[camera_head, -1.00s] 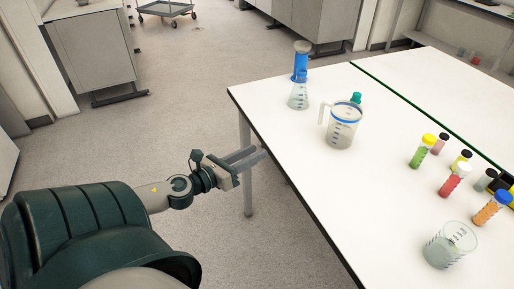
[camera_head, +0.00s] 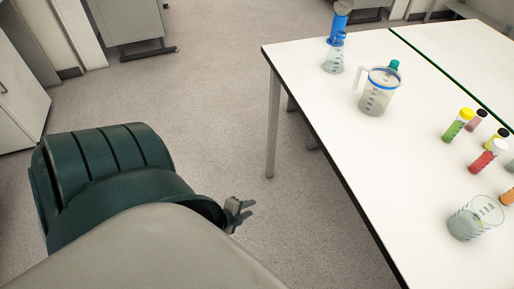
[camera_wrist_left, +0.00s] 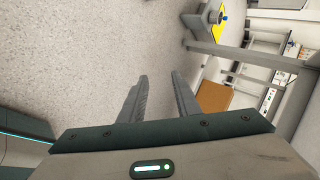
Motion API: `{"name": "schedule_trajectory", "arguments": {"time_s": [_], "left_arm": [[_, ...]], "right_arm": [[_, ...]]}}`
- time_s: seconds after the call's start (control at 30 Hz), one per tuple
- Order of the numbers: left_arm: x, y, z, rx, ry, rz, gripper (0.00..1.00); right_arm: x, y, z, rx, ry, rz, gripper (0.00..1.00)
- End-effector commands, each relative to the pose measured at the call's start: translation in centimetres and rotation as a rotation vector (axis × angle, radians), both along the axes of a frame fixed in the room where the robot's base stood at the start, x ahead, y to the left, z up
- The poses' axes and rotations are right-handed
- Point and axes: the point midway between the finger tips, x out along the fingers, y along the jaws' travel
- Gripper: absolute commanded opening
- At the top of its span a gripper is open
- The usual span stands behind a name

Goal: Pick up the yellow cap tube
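The yellow cap tube (camera_head: 459,124) stands upright on the white table on the right side of the head view, with green contents and a yellow cap. My left gripper (camera_head: 247,212) is low over the floor, left of the table and well apart from the tube, partly hidden behind my arm. In the left wrist view its two fingers (camera_wrist_left: 160,88) are spread with an empty gap between them, floor behind. The tube is not seen in the left wrist view. My right gripper is not in view.
The white table (camera_head: 340,115) has its near-left edge between my left gripper and the tubes. A glass beaker (camera_head: 476,217), a red tube with a white cap (camera_head: 487,157) and other tubes stand near the yellow cap tube. A jug (camera_head: 377,97) and a flask (camera_head: 333,60) stand farther back.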

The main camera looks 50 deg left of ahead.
Motion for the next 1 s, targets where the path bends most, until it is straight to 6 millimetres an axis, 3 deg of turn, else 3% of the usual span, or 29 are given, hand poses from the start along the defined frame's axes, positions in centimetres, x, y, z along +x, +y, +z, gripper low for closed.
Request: {"name": "schedule_trajectory", "arguments": {"time_s": [0.03,0.1,0.2,0.3,0.4,0.57,1.0], "left_arm": [[-2.1,-3.0,-3.7,-0.131,0.051,0.097,0.3],[-4.8,-6.9,-7.9,-0.305,0.116,0.236,0.3],[-8.4,-12.6,-12.4,-0.509,0.199,0.417,0.3],[-11.3,-17.6,-15.3,-0.658,0.269,0.565,0.3],[-13.2,-21.0,-16.8,-0.751,0.316,0.666,0.3],[-14.5,-23.3,-17.7,-0.812,0.348,0.74,0.3],[-14.6,-23.4,-17.8,-0.814,0.35,0.742,0.31]], "right_arm": [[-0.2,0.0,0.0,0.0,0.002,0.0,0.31],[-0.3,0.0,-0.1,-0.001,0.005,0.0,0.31],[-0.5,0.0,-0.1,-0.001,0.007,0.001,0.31],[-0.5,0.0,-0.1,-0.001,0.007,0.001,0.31],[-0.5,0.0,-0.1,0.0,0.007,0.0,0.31],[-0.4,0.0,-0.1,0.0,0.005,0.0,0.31],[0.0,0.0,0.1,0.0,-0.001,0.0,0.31]]}}
